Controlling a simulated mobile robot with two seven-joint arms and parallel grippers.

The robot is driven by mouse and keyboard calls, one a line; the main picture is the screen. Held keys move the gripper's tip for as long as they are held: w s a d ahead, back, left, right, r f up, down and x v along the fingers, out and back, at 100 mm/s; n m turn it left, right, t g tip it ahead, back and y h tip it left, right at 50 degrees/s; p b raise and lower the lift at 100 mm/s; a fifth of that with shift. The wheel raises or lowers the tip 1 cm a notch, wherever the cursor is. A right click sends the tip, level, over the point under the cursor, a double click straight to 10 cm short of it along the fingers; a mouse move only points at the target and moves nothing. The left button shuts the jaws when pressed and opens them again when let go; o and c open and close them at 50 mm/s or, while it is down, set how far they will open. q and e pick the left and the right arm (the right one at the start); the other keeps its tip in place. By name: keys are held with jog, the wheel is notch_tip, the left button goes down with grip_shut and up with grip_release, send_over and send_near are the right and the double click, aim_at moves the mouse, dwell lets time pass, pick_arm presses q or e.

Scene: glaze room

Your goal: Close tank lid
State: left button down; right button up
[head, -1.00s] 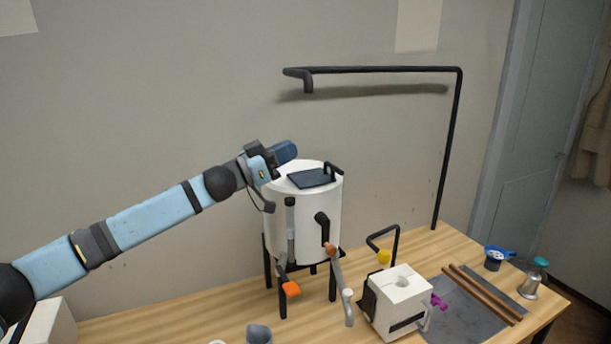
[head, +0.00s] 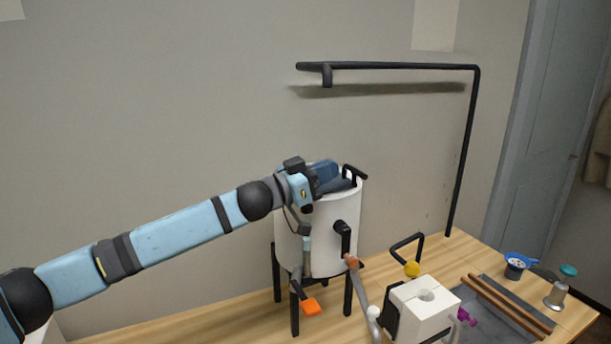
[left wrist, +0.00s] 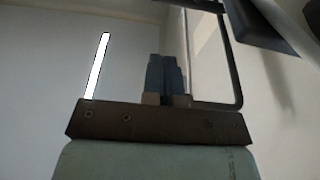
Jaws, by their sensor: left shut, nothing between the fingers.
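The tank is a white cylinder (head: 318,240) on black legs, standing on the wooden table in the head view. Its dark lid (head: 341,186) shows in part at the top, with a black handle (head: 354,172) at its right. My left gripper (head: 332,170) is over the tank's top, shut and empty, and hides much of the lid. I cannot tell whether it touches the lid or whether the lid is fully seated. In the left wrist view the closed blue fingers (left wrist: 164,77) show beyond a brown bar. My right gripper is out of view.
A black pipe (head: 400,67) arches above and behind the tank. A white block-shaped device (head: 424,305) stands right of the tank, near brown rods (head: 505,303), a blue-rimmed cup (head: 516,265) and a teal-topped shaker (head: 561,289). The wall is close behind.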

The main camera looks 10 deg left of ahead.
aim_at(359, 174)
pick_arm(q)
jog(key=w+d, duration=0.1)
jog(key=w+d+f, duration=0.1)
jog(key=w+d, duration=0.1)
jog(key=d, duration=0.1)
jog(key=shift+d+f, duration=0.1)
jog(key=shift+f, duration=0.25)
jog(key=shift+p, duration=0.35)
jog(key=p, duration=0.3)
jog(key=shift+d+f, duration=0.25)
jog(key=shift+f, duration=0.15)
